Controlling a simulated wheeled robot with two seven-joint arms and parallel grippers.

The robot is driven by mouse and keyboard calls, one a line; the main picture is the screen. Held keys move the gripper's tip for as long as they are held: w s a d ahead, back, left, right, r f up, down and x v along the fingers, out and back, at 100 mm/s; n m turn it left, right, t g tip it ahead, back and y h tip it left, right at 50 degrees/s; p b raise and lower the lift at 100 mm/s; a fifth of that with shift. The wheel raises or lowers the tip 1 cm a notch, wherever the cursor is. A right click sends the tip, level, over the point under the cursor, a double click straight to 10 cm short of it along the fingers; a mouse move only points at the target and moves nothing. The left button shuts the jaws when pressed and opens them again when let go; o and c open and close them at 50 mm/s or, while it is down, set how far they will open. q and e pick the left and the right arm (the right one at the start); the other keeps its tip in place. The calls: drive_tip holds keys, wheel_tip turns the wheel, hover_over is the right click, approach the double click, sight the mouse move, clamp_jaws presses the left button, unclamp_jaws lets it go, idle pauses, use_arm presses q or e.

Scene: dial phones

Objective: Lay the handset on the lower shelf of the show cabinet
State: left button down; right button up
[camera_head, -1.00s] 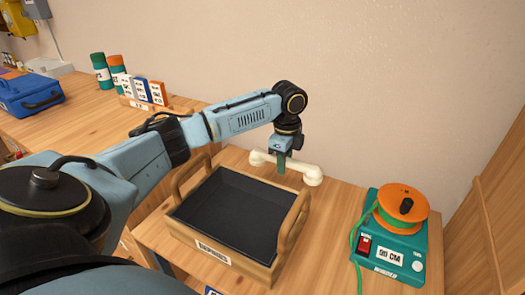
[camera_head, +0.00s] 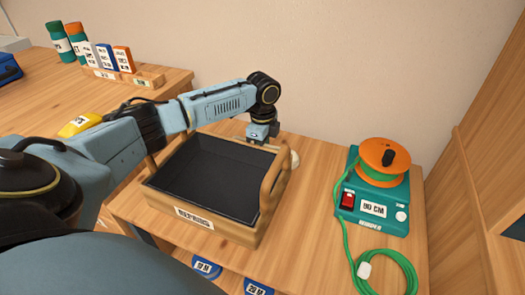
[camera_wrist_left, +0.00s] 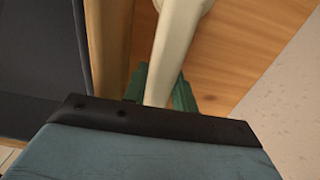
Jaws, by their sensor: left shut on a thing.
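The cream handset (camera_wrist_left: 176,45) runs between the green fingers of my left gripper (camera_wrist_left: 160,88) in the left wrist view. The gripper is shut on it. In the head view my left gripper (camera_head: 262,138) is behind the tray, low over the table, and only a bit of the handset (camera_head: 294,158) shows past the tray's handle. I cannot tell whether the handset touches the table. My right gripper is not in view. I cannot make out the lower shelf of the show cabinet.
A wooden tray with a dark lining (camera_head: 205,222) stands close in front of the left gripper. A teal winder with an orange reel (camera_head: 377,195) and green cord (camera_head: 390,268) is on the right. A wooden panel (camera_head: 480,190) rises at the right edge. Table between tray and winder is clear.

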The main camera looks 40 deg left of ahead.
use_arm(q)
drive_tip(key=shift+f, duration=0.1)
idle(0.3)
drive_tip(key=shift+f, duration=0.1)
drive_tip(key=c, duration=1.4)
unclamp_jaws()
